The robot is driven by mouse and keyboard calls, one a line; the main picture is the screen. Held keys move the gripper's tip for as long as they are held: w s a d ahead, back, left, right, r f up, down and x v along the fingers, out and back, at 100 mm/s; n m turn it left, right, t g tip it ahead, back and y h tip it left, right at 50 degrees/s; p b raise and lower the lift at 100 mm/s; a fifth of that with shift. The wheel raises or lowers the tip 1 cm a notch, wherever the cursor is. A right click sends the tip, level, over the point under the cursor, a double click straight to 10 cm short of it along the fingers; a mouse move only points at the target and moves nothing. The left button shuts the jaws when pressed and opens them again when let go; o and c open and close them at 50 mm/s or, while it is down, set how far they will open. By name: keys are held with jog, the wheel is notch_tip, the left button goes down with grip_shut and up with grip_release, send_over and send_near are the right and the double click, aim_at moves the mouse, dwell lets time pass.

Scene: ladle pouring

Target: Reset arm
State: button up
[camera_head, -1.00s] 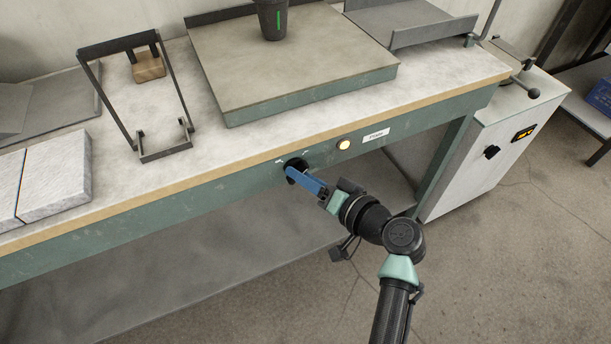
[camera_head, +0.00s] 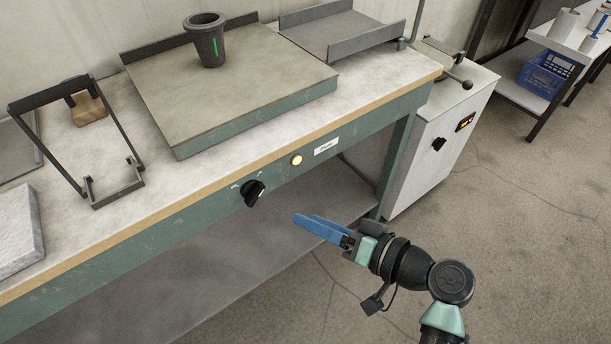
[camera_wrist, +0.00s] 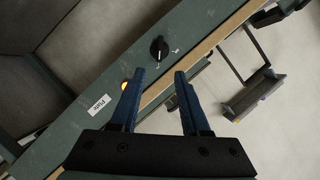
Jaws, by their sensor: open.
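My gripper (camera_head: 308,222) has blue fingers and hangs in front of the bench, to the right of the black rotary knob (camera_head: 254,193) and apart from it. In the wrist view my gripper (camera_wrist: 165,73) shows its two fingers spread with nothing between them. The knob (camera_wrist: 159,48) shows just beyond the fingertips there. A lit yellow lamp (camera_head: 297,160) sits right of the knob on the green front panel, next to a white label (camera_head: 326,146).
A dark crucible (camera_head: 207,46) with a green stripe stands on the raised plate (camera_head: 250,90). A black frame stand (camera_head: 118,190) and a pale block (camera_head: 18,235) are at the left. A grey cabinet (camera_head: 425,160) stands right of the bench. Open floor lies at the right.

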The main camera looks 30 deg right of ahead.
dwell(0.5)
jog(key=w+a+r+n+t+h, duration=0.1)
jog(key=w+a+r, duration=0.25)
jog(key=r, duration=0.45)
jog(key=w+a+r+n+t+h, duration=0.2)
jog(key=w+r, duration=0.3)
jog(key=r, duration=0.4)
jog(key=w+a+r+n+t+h, duration=0.1)
jog(key=w+a+r, duration=0.25)
jog(key=r, duration=0.45)
jog(key=s+a+r+n+t, duration=0.1)
jog(key=s+a+r+t, duration=0.25)
jog(key=r, duration=0.55)
jog(key=s+a+r+t, duration=0.2)
jog(key=s+a+r, duration=0.2)
jog(key=r, duration=0.4)
jog(key=s+a+r+n+t, duration=0.1)
jog(key=s+a+r+t, duration=0.25)
jog(key=r, duration=0.55)
notch_tip(320, 180, up, 20)
jog(key=s+p, duration=0.1)
jog(key=p, duration=1.8)
jog(key=shift+a+h, duration=0.4)
